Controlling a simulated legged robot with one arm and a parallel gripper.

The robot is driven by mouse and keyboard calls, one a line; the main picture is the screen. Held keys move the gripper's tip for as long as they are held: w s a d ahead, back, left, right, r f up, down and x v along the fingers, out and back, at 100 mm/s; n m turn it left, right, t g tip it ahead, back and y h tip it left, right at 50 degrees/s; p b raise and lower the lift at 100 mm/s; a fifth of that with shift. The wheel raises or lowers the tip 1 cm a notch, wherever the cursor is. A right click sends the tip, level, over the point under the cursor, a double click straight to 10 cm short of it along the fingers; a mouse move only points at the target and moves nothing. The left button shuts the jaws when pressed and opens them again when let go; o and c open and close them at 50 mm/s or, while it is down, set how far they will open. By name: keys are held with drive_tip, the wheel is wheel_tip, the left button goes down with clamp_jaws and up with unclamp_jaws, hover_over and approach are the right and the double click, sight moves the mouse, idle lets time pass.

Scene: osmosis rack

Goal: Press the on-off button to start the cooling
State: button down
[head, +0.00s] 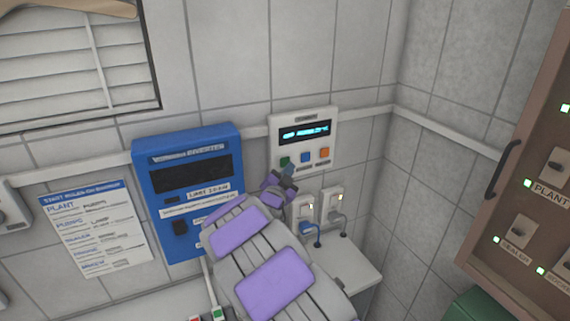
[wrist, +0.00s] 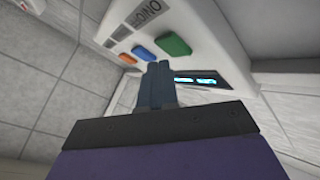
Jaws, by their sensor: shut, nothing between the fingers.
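A white control panel (head: 318,118) with a lit cyan display is on the tiled wall. Along its lower part are a green button (head: 285,162), a blue button (head: 306,157) and an orange button (head: 323,153). In the wrist view the green button (wrist: 173,46) is at right, the blue (wrist: 143,53) in the middle, the orange (wrist: 127,58) at left. Upside-down lettering, partly legible as "ON", is near the green one. My gripper (head: 288,171) is shut and empty, just below the green button. In the wrist view its fingertips (wrist: 160,67) appear close under the green and blue buttons; contact cannot be told.
A blue wall unit (head: 187,145) is left of the panel, with a printed sheet (head: 95,230) beyond it. Sockets with plugs (head: 306,226) sit below the panel above a white ledge (head: 350,270). A brown cabinet (head: 520,190) with switches is at right.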

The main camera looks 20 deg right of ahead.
drive_tip(key=shift+w, duration=0.1)
idle(0.3)
drive_tip(key=shift+w+r, duration=0.1)
drive_tip(key=shift+w, duration=0.2)
drive_tip(key=shift+w+p, duration=0.3)
drive_tip(key=shift+w, duration=0.05)
idle(0.7)
drive_tip(key=shift+s, duration=0.1)
drive_tip(key=shift+s+b, duration=0.6)
drive_tip(key=shift+s, duration=0.05)
drive_tip(key=shift+s+b, duration=1.55)
drive_tip(key=shift+s, duration=0.95)
drive_tip(key=shift+s+d, duration=0.1)
drive_tip(key=shift+s, duration=0.05)
